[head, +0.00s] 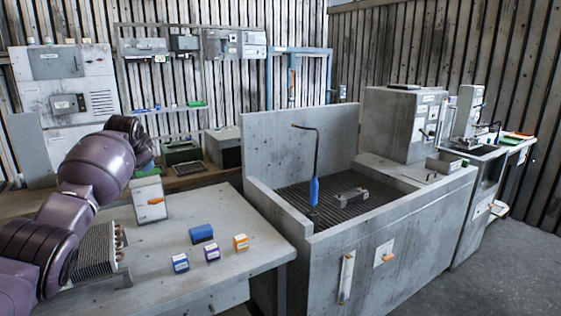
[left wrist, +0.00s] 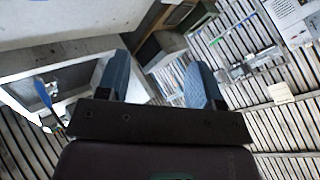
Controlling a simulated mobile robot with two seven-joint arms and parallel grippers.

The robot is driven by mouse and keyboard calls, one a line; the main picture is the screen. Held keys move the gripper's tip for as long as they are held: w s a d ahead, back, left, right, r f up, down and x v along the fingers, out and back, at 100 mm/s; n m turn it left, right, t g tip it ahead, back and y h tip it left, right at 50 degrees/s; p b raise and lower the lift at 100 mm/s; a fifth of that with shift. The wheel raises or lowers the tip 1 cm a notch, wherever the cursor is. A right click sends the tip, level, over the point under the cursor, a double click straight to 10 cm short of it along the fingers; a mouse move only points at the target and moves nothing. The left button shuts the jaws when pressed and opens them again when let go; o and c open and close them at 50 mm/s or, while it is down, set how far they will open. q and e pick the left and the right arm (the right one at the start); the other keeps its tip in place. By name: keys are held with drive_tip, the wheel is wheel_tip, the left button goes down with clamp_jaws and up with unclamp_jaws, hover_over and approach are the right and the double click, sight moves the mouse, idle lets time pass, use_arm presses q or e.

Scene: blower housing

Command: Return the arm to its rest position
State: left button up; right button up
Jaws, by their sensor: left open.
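My left arm (head: 95,170) comes in from the left in the head view, bent over the grey workbench (head: 215,270). Its gripper is hidden behind the arm links there. In the left wrist view my left gripper (left wrist: 162,78) shows two blue fingers set wide apart. Nothing is between them, and they touch nothing that I can see. The wrist view is tilted, with the slatted wall and shelf behind the fingers. My right gripper is in neither view.
Blue, purple and orange boxes (head: 212,253) stand on the workbench. A finned metal block (head: 95,252) lies close beneath my arm. A white box with an orange mark (head: 150,199) stands just right of it. The grey wash basin (head: 385,222) has an upright blue-handled wand (head: 314,190).

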use_arm(q)
drive_tip(key=s+d+f+n+t+h, duration=0.1)
drive_tip(key=s+d+f+t+h, duration=0.1)
drive_tip(key=d+t, duration=0.5)
drive_tip(key=s+d+f+n+t+h, duration=0.1)
drive_tip(key=s+d+f, duration=0.3)
drive_tip(key=s+f, duration=0.3)
drive_tip(key=s+d+f+h, duration=0.1)
drive_tip(key=s+d+f, duration=0.2)
drive_tip(key=s+f, duration=0.35)
drive_tip(key=s+f+n+g, duration=0.1)
drive_tip(key=s+f, duration=0.7)
drive_tip(key=s, duration=0.5)
drive_tip(key=s+f+n+g+y, duration=0.1)
drive_tip(key=s+f+n+g, duration=0.1)
drive_tip(key=s+f, duration=0.7)
drive_tip(key=s+f+n+g, duration=0.1)
drive_tip(key=s+f, duration=0.7)
drive_tip(key=s, duration=0.8)
drive_tip(key=shift+s+a+f+n+g, duration=0.3)
drive_tip(key=shift+s+a+f+g, duration=0.05)
drive_tip(key=shift+g, duration=0.25)
